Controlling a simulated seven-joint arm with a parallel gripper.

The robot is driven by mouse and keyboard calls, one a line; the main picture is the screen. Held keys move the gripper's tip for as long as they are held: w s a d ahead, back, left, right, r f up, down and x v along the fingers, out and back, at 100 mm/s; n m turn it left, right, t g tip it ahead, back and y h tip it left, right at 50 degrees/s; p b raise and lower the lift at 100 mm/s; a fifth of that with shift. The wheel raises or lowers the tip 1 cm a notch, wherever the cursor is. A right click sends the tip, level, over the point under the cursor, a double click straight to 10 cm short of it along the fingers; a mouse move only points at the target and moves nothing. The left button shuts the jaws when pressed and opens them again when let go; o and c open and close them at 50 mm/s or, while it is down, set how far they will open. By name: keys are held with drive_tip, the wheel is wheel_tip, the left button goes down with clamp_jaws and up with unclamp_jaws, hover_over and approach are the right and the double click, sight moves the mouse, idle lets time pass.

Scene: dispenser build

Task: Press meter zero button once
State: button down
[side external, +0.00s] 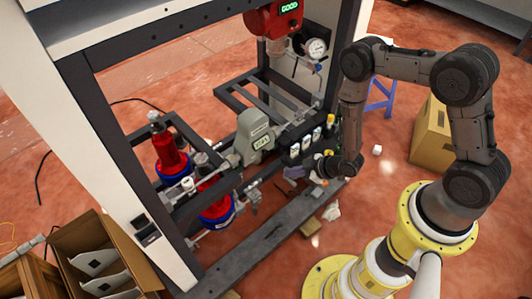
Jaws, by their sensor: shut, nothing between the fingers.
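A red head with a lit green display (288,7) reading what looks like "GOOD" is at the top of the frame. A grey-green meter body with a small display (261,140) stands in the middle of the dispenser. I cannot make out a zero button on either one. My gripper (322,168) is shut and empty, low at the right of the grey-green meter, beside a row of small bottles or switches. It is apart from the meter in this view, though depth is hard to judge. The fingertips are small and dark against the frame.
Dark frame beams (262,240) surround the dispenser. Red and blue canisters (168,158) stand at its left. A round gauge (316,48) is at the upper right. Cardboard boxes (432,135) stand at right and lower left. Small scraps lie on the red floor.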

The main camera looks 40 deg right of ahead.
drive_tip(key=w, duration=0.8)
idle(2.0)
drive_tip(key=shift+w, duration=0.4)
drive_tip(key=shift+w, duration=0.5)
idle(0.9)
drive_tip(key=shift+s, duration=0.9)
drive_tip(key=shift+s, duration=0.1)
drive_tip(key=shift+s, duration=2.45)
